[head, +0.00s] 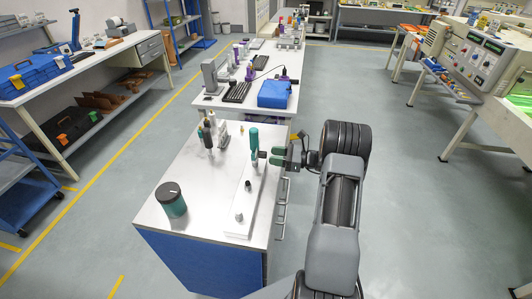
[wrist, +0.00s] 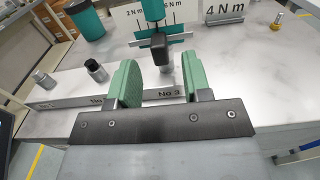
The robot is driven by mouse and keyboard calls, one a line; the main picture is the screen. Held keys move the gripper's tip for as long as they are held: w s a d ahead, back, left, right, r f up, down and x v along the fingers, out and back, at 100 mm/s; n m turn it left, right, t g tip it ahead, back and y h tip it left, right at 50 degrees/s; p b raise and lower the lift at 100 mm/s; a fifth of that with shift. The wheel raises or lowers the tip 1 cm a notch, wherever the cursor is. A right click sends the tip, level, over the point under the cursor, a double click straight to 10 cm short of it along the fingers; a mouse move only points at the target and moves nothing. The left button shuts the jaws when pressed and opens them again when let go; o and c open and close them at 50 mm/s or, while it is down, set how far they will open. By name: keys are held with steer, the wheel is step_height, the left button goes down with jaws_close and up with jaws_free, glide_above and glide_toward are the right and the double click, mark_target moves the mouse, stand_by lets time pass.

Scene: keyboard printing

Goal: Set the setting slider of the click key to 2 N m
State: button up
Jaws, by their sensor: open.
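The click key (head: 254,138) has a teal handle and stands upright at the far end of a pale bar on the near bench. My gripper (head: 276,156) is to the right of the key. Its green fingers (wrist: 155,82) are open, with the black block ahead between them, apparently untouched.
The bar (wrist: 70,101) bears "No 3" and two bolt-like posts (head: 248,185) (head: 239,217). A dark-lidded green canister (head: 171,200) stands at left. Handled tools (head: 207,136) stand at the back.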

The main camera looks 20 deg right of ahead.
mark_target(266, 155)
steer(key=shift+p+x, duration=0.35)
steer(key=shift+x, duration=1.55)
steer(key=shift+c, duration=0.3)
jaws_close()
